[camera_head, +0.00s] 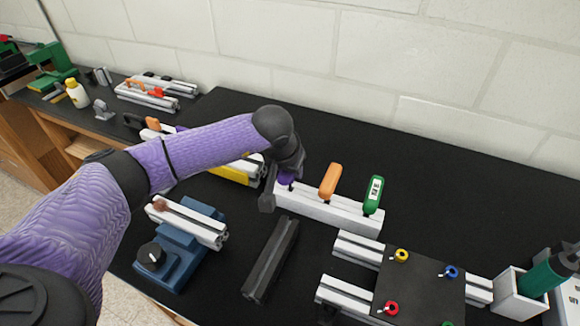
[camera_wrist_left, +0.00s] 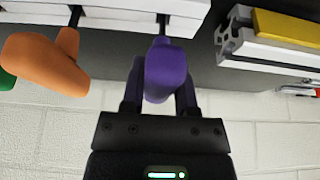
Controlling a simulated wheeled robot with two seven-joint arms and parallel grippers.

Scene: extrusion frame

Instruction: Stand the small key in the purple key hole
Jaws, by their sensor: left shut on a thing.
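A key with a purple handle (camera_head: 286,178) is at the left end of the white key rack (camera_head: 330,211). My left gripper (camera_wrist_left: 160,95) is shut on the purple handle (camera_wrist_left: 165,70), which also shows in the left wrist view. The key's thin dark shaft reaches the white rack there; whether its tip is fully in a hole is hidden. In the head view my wrist covers much of the gripper. An orange-handled key (camera_head: 330,181) and a green-handled key (camera_head: 374,194) stand upright in the same rack, to the right. My right gripper is out of view.
A dark plate (camera_head: 425,285) with several coloured rings lies on white rails at the right. A dark bar (camera_head: 271,260) and a blue fixture (camera_head: 180,250) lie in front. A yellow piece (camera_head: 236,172) is just left of my wrist. The bench behind the rack is clear.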

